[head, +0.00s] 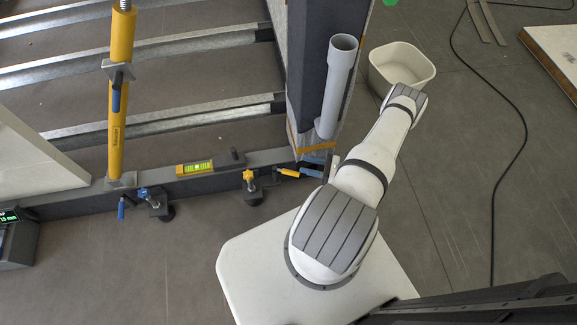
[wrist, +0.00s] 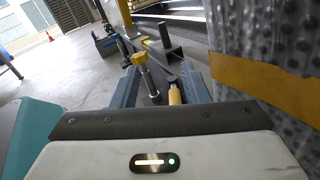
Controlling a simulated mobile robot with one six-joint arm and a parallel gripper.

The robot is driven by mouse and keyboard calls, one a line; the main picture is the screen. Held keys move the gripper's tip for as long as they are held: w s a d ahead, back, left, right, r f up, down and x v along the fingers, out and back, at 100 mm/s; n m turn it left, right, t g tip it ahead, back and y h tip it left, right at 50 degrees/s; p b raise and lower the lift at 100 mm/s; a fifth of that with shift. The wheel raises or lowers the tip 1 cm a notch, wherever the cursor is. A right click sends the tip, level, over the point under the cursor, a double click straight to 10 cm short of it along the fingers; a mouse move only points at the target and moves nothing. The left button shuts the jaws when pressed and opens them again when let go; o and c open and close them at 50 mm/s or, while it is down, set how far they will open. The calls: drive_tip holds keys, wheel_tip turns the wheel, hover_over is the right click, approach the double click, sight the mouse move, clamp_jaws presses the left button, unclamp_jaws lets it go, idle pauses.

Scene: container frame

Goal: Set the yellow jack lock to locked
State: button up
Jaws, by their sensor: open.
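The yellow jack (head: 249,180) is mounted on the front of the low dark beam, with a yellow star knob on top. Its yellow lock lever (head: 288,172) points out to the right, toward my gripper (head: 314,167). In the wrist view, the yellow knob (wrist: 139,58) tops a metal screw, and the lever's end (wrist: 174,95) lies between my two blue-grey fingers (wrist: 161,78). The gripper is open, with the lever nearer the right finger. I cannot tell whether a finger touches it. My arm hides part of the corner in the head view.
A blue-knobbed jack (head: 152,197) stands left on the beam, near a yellow prop (head: 118,100). A yellow spirit level (head: 195,168) lies on the beam. A grey pipe (head: 336,90) and wrapped post (head: 303,60) rise close to my gripper. A white bin (head: 402,67) stands behind.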

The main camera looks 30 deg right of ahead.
drive_tip(key=f, duration=0.1)
drive_tip(key=b, duration=0.9)
approach(284, 171)
drive_tip(key=shift+f+b+x, duration=0.2)
drive_tip(key=shift+b+x, duration=0.1)
drive_tip(key=shift+x, duration=1.6)
drive_tip(key=shift+f+b+x, duration=0.25)
drive_tip(key=shift+b+x, duration=0.05)
drive_tip(key=shift+x, duration=1.6)
drive_tip(key=shift+w+d, duration=0.15)
drive_tip(key=shift+c, duration=0.2)
